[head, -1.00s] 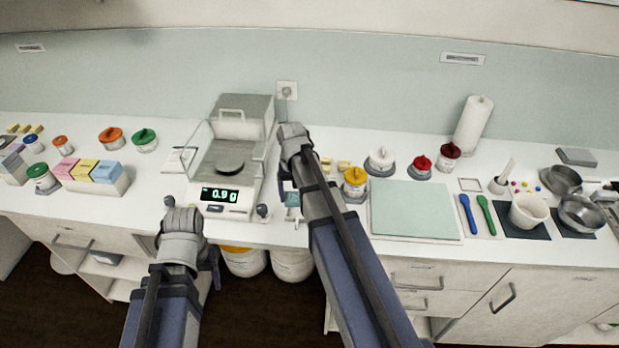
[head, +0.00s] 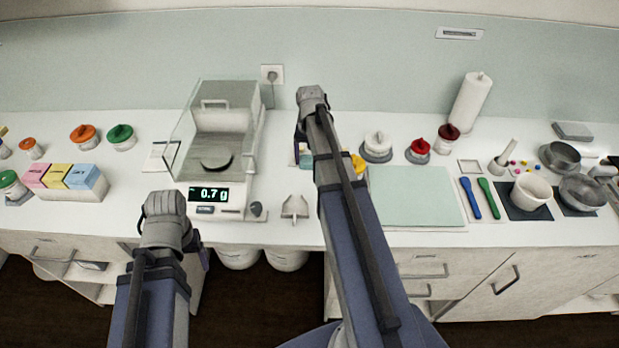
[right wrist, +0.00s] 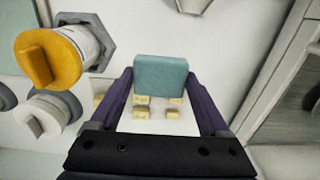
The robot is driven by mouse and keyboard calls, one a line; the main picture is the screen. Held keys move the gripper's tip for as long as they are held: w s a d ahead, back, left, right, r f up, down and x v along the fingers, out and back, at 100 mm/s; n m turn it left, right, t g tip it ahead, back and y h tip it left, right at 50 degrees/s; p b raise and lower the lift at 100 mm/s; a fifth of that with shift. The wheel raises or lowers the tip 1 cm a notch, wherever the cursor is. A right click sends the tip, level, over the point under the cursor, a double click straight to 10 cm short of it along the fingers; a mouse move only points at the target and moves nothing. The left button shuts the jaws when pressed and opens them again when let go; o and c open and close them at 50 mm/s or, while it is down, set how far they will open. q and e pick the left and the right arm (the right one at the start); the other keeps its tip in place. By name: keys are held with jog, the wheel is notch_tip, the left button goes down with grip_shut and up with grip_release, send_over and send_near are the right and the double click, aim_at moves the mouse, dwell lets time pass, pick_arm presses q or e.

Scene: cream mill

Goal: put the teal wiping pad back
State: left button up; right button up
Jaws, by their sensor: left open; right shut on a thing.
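The teal wiping pad (right wrist: 161,77) is between the fingers of my right gripper in the right wrist view. My right gripper (head: 304,142) is shut on it, and a small part of the pad shows below the gripper in the head view (head: 306,160). Beneath the pad in the wrist view are several small yellow blocks (right wrist: 143,106) on a white surface. A small grey holder (head: 294,207) stands empty near the counter's front edge, right of the scale. My left gripper (head: 204,256) is open by the counter's front edge; its fingers are mostly hidden.
The scale (head: 210,195) with its clear shield stands left of my right gripper and reads 0.7 g. A yellow-lidded jar (right wrist: 62,52) is close beside the right gripper. A pale green mat (head: 417,196) lies to the right.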

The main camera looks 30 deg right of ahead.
aim_at(310, 179)
jog(key=shift+f+b, duration=2.65)
jog(key=shift+f, duration=0.65)
jog(key=shift+f, duration=0.25)
jog(key=o, duration=1)
jog(key=shift+r, duration=0.1)
jog(key=shift+o, duration=0.2)
notch_tip(310, 179, up, 12)
jog(key=p, duration=1.2)
jog(key=shift+r, duration=0.2)
